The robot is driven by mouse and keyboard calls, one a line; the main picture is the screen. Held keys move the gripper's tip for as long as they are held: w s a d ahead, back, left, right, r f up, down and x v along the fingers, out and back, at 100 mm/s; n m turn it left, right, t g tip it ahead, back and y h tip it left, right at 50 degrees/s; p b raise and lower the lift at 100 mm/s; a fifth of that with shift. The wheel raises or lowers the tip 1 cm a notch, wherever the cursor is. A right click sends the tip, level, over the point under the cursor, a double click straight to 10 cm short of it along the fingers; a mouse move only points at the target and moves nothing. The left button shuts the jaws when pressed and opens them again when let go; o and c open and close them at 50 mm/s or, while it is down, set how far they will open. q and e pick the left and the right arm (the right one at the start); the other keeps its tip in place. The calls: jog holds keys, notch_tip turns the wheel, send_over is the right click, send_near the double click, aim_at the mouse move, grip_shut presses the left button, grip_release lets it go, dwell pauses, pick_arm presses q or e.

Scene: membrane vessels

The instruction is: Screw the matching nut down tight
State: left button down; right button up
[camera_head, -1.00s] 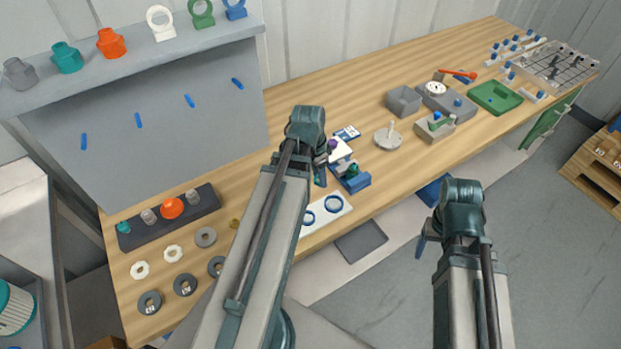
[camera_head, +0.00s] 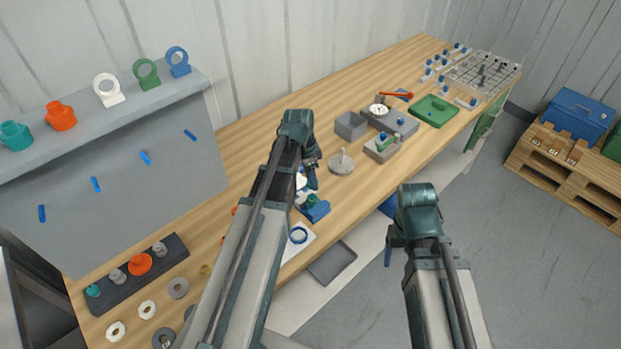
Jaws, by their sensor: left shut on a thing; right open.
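My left gripper (camera_head: 312,172) is over the middle of the bench, just behind a blue holder (camera_head: 316,211) with a green part (camera_head: 311,200) in it. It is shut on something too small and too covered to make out. A white piece (camera_head: 301,181) shows beside its fingers, partly hidden by my arm. White ring nuts (camera_head: 148,309) and grey ring nuts (camera_head: 178,288) lie at the front left of the bench. Which nut matches, I cannot tell. My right gripper (camera_head: 389,250) is open and empty, out past the bench's front edge.
A dark rack (camera_head: 112,295) holds orange, green and grey fittings at left. A round grey base with a peg (camera_head: 341,164) and a grey box (camera_head: 350,125) stand behind the blue holder.

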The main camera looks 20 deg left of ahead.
aim_at(312, 194)
pick_arm(q)
jog(key=shift+f+b, duration=2.5)
jog(key=shift+f, duration=0.2)
jog(key=shift+c, duration=1.8)
grip_release()
jog(key=shift+r, duration=0.1)
notch_tip(312, 194, up, 14)
jog(key=s+a+p, duration=0.1)
jog(key=p, duration=1.2)
jog(key=shift+s+a+f+p, duration=0.2)
jog(key=shift+a+f+p, duration=0.05)
jog(key=shift+a+p, duration=0.1)
